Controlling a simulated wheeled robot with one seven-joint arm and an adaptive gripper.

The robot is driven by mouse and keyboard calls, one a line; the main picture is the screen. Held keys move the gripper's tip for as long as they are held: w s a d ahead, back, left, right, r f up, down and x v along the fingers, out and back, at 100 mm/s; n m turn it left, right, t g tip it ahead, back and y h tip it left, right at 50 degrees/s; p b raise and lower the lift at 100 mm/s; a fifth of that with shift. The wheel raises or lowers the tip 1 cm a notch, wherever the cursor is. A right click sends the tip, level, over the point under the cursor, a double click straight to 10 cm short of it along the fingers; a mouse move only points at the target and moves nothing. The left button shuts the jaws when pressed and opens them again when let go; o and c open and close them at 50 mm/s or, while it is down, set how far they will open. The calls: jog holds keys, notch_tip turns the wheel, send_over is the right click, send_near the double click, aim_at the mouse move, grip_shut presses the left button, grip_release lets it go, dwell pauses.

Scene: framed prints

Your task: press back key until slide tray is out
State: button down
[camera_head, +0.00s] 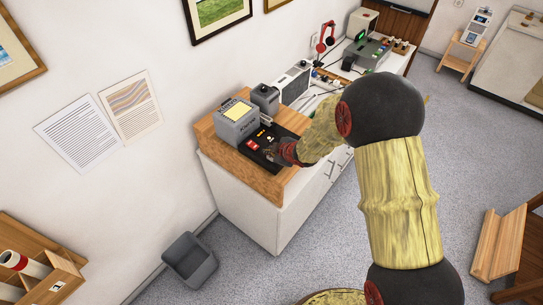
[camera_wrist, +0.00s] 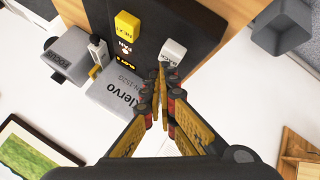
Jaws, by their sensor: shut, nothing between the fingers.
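The grey projector (camera_head: 238,121), marked Klervo, stands on the wooden counter top; its body also shows in the wrist view (camera_wrist: 118,92). In front of it is a black panel (camera_wrist: 140,15) with a yellow NEXT key (camera_wrist: 127,26) and a white BACK key (camera_wrist: 173,51). My gripper (camera_wrist: 160,72) is shut and empty, its tips beside the BACK key in the picture. I cannot tell whether they touch it. In the head view my gripper (camera_head: 278,152) is over the panel. A small pale upright part (camera_wrist: 97,50) sits beside the projector; I cannot tell if it is the slide tray.
A grey box marked FOCUS (camera_wrist: 67,54) adjoins the projector. Further along the counter are a white device (camera_head: 292,82) and red headphones (camera_head: 325,38). A grey bin (camera_head: 189,261) stands on the floor by the wall. The floor at the right has clear room.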

aim_at(270, 157)
jog(key=shift+f+b, duration=0.65)
jog(key=shift+f, duration=0.2)
dwell(0.6)
jog(key=shift+r, duration=0.15)
jog(key=shift+r+p, duration=1.1)
jog(key=shift+r, duration=0.05)
notch_tip(270, 157, up, 5)
jog(key=p, duration=0.4)
dwell(0.8)
